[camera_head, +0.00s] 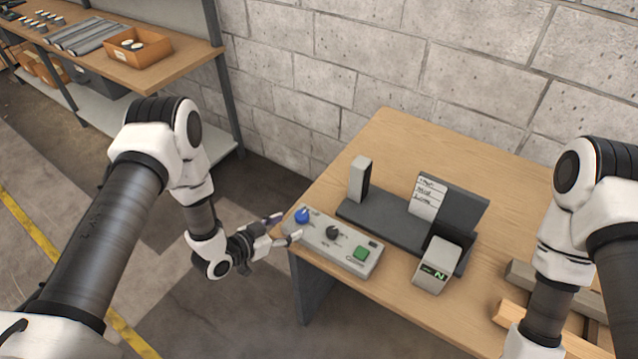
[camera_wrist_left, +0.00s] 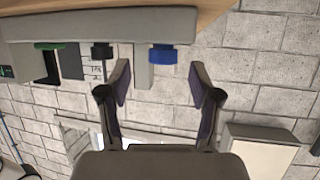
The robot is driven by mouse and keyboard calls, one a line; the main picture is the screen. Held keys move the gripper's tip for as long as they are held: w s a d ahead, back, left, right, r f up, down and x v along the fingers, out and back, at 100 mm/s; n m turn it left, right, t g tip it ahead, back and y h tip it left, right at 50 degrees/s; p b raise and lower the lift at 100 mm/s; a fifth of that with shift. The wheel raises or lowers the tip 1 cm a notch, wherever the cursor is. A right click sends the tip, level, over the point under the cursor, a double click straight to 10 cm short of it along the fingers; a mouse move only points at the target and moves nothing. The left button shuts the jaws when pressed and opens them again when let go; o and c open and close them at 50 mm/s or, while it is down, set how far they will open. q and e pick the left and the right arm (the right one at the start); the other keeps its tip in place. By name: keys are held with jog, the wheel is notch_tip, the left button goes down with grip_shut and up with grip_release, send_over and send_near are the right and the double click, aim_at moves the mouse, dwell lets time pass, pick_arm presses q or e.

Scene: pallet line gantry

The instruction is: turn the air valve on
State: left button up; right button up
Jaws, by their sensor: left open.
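A blue knob (camera_head: 302,216), likely the air valve, sits at the left end of a grey control box (camera_head: 322,240) on the wooden table. In the left wrist view the blue knob (camera_wrist_left: 163,56) shows beyond and between the fingertips, with the box (camera_wrist_left: 130,26) along the top. My left gripper (camera_head: 285,229) is open and empty, just left of the box, its fingers pointing at the knob. I see no contact with the knob. The knob's pointer setting is too small to read. My right arm comes in at the right; its gripper is out of view.
A black knob (camera_head: 332,232) and a green button (camera_head: 361,254) share the box. Behind it stands a dark fixture (camera_head: 385,222) with an upright post and a written card (camera_head: 428,196). A small display unit (camera_head: 436,268) and wooden bars (camera_head: 535,322) lie to the right.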

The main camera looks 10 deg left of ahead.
aim_at(300, 216)
pick_arm(q)
jog(key=shift+w+a+r+p, duration=0.2)
jog(key=shift+r+p, duration=0.2)
jog(key=shift+r, duration=0.3)
jog(key=shift+s+a+r, duration=0.15)
jog(key=shift+s+r, duration=0.05)
jog(key=shift+s, duration=0.05)
jog(key=p+x, duration=0.2)
jog(key=x, duration=0.4)
jog(key=shift+w+f, duration=0.1)
jog(key=shift+f, duration=0.05)
jog(key=shift+w+d+f, duration=0.1)
jog(key=shift+w+d, duration=0.1)
jog(key=shift+d, duration=0.15)
jog(key=shift+s, duration=0.1)
jog(key=shift+f, duration=0.1)
jog(key=c, duration=1.2)
pick_arm(e)
jog(key=r, duration=0.4)
jog(key=shift+s+r, duration=0.2)
jog(key=shift+r, duration=0.05)
